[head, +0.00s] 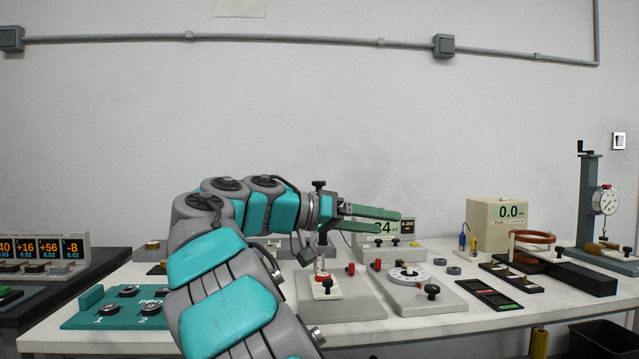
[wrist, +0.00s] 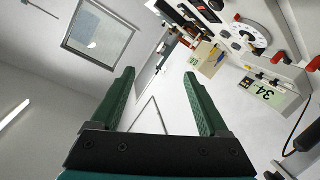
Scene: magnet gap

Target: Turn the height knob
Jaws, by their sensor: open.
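My gripper (head: 394,221) is open and empty, its two green fingers pointing right above the bench; they also show in the wrist view (wrist: 160,75). A black knob (head: 318,185) tops a post just behind my wrist in the head view. The post rises from a grey base (head: 345,308) with a small white plate, and my wrist hides part of it. At the far right a tall grey stand (head: 588,190) has a black crank at its top and a round dial. No label shows which of these is the height knob. My fingers appear apart from both.
A grey dial box (head: 410,292) with black and red knobs stands right of the post. Behind my fingers is a display (head: 386,228), partly hidden. A beige meter (head: 495,222) and a copper ring (head: 532,237) stand farther right.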

